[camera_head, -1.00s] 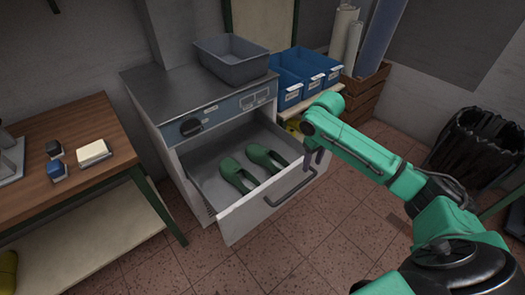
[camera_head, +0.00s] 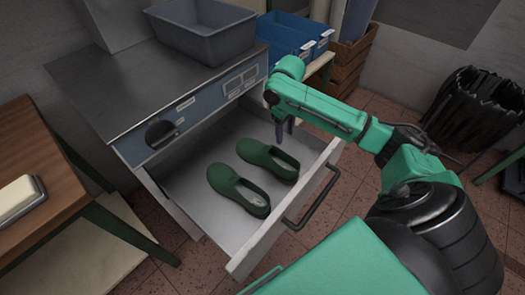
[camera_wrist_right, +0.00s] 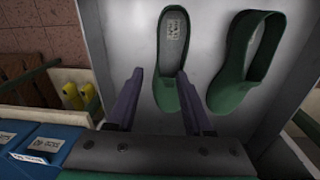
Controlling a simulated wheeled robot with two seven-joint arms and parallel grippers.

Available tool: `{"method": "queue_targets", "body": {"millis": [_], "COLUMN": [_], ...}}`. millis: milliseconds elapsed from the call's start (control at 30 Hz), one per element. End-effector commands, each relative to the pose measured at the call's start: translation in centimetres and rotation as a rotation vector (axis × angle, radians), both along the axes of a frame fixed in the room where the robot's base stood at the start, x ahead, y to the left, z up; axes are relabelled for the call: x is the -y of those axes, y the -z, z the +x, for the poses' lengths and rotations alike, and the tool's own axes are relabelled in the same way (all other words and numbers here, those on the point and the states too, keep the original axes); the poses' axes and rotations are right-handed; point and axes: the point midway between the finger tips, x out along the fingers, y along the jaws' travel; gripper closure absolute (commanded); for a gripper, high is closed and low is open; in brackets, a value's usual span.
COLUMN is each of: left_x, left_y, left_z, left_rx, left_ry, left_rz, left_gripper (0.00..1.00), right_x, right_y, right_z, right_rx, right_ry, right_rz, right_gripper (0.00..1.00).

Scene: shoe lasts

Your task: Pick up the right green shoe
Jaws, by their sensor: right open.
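Two green shoes lie side by side in an open grey drawer (camera_head: 182,174). The right green shoe (camera_head: 268,158) is the one nearer my right gripper; the other green shoe (camera_head: 238,190) lies to its left. My right gripper (camera_head: 285,133) is open and empty, pointing down above the drawer, just beyond the right shoe in the head view. In the right wrist view, the right shoe (camera_wrist_right: 172,60) is ahead of the open fingers (camera_wrist_right: 160,74), its lower end close to the right finger. The other shoe (camera_wrist_right: 245,60) is farther right. My left gripper is out of view.
The drawer's front wall and handle (camera_head: 312,198) stand on the near side. A grey bin (camera_head: 205,28) sits on the cabinet top, with blue bins (camera_head: 290,36) behind.

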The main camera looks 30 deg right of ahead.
Motion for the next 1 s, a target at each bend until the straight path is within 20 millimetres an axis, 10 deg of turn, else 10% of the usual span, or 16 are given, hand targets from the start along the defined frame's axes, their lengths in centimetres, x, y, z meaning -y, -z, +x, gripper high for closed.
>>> {"method": "queue_targets", "body": {"millis": [600,867,1000], "left_x": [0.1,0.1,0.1], "left_y": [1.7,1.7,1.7], "left_z": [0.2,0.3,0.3], "left_rx": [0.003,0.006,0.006], "left_ry": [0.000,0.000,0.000], "left_rz": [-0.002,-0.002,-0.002], "left_gripper": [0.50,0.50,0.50], "right_x": [0.6,0.7,0.7], "right_y": [12.5,13.3,13.3], "right_z": [-0.2,-0.1,-0.1], "right_rx": [-0.004,-0.002,-0.001], "right_ry": [0.000,-0.002,-0.002], "right_rz": [0.000,-0.001,-0.001], "right_gripper": [0.49,0.49,0.91]}}
